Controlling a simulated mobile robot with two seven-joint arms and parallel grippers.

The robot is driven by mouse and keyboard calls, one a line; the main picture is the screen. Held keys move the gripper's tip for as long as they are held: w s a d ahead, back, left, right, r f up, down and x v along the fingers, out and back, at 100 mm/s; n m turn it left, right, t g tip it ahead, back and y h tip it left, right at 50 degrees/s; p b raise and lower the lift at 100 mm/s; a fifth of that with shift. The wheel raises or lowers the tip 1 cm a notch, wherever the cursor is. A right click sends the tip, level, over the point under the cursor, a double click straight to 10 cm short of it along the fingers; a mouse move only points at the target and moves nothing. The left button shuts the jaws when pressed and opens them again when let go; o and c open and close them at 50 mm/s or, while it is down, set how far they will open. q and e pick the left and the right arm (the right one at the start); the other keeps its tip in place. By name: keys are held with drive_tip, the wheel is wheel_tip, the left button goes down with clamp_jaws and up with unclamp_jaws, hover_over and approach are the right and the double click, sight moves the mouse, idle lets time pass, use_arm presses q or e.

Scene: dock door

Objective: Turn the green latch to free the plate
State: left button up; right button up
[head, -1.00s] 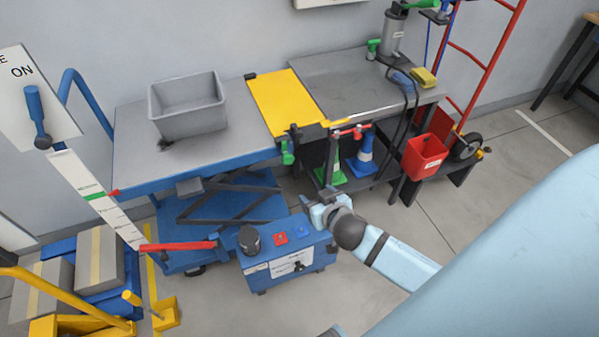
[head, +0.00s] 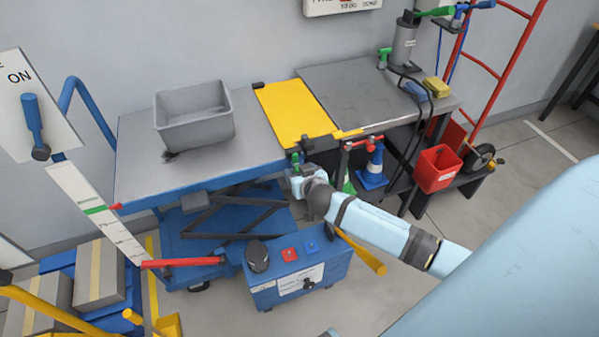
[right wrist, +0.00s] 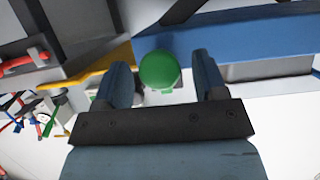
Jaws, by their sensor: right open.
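The yellow plate (head: 296,114) lies flat, bridging the blue lift table and the grey bench. The green latch (head: 295,159) hangs at the plate's front edge, partly hidden by my right gripper in the head view. In the right wrist view the round green end of the latch (right wrist: 160,70) shows between the two fingers. My right gripper (head: 299,172) is open, with one finger on each side of the latch (right wrist: 162,82); I cannot tell whether either finger touches it. My left gripper is not in view.
A blue lift table (head: 140,180) holds a grey bin (head: 194,128). A blue control box (head: 264,285) stands below my right forearm. A red-handled clamp (head: 358,144) sits just right of the latch. A red bucket (head: 436,170) is farther right.

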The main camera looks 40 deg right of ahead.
drive_tip(key=shift+w+d+f, duration=0.1)
drive_tip(key=shift+w+f, duration=0.05)
drive_tip(key=shift+w, duration=0.2)
drive_tip(key=c, duration=0.9)
